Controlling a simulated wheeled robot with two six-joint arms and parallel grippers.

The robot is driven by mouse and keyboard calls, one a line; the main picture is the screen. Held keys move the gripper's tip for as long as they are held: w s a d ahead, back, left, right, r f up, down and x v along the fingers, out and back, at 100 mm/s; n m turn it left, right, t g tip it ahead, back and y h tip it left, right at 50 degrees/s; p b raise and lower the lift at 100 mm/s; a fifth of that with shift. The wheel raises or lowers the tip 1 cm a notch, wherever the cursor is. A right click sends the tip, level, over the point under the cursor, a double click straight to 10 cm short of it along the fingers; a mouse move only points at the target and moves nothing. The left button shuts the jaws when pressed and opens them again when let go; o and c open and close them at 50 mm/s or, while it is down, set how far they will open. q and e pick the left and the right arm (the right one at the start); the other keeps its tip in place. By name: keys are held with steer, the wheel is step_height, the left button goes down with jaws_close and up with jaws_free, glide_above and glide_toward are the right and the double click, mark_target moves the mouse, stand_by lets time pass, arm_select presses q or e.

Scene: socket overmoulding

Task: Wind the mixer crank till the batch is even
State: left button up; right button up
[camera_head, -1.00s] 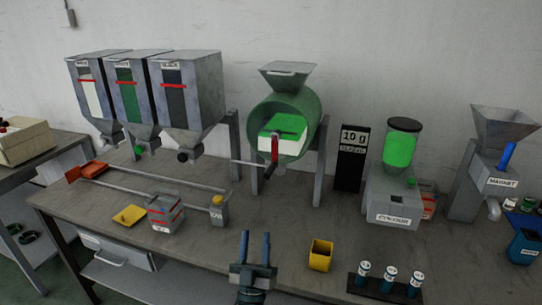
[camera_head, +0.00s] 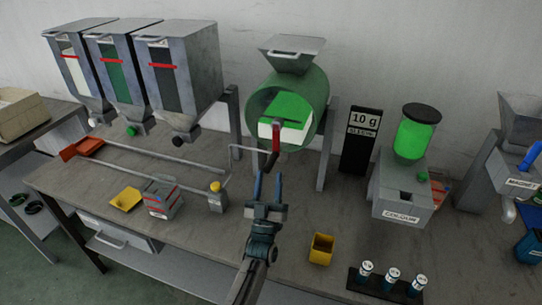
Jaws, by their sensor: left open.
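The mixer is a green see-through drum (camera_head: 318,88) on grey legs, with a grey hopper on top. Inside it a block of material shows green on top and white below, in separate layers. My right gripper is not in view.
Three grey hoppers (camera_head: 180,85) stand at the left above a rail. A black 10 g sign (camera_head: 360,140) and the colour feeder (camera_head: 402,198) stand right of the mixer. A yellow cup (camera_head: 320,248) and a rack of vials (camera_head: 385,283) sit near the front edge.

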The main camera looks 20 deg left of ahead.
mark_target(271, 162)
arm_select(q)
steer(key=p+x, duration=0.1)
steer(key=x, duration=0.3)
steer(key=shift+w, duration=0.3)
steer(key=shift+w+r+p, duration=0.25)
steer(key=shift+r+p, duration=0.15)
steer(key=shift+a, duration=0.1)
jaws_close()
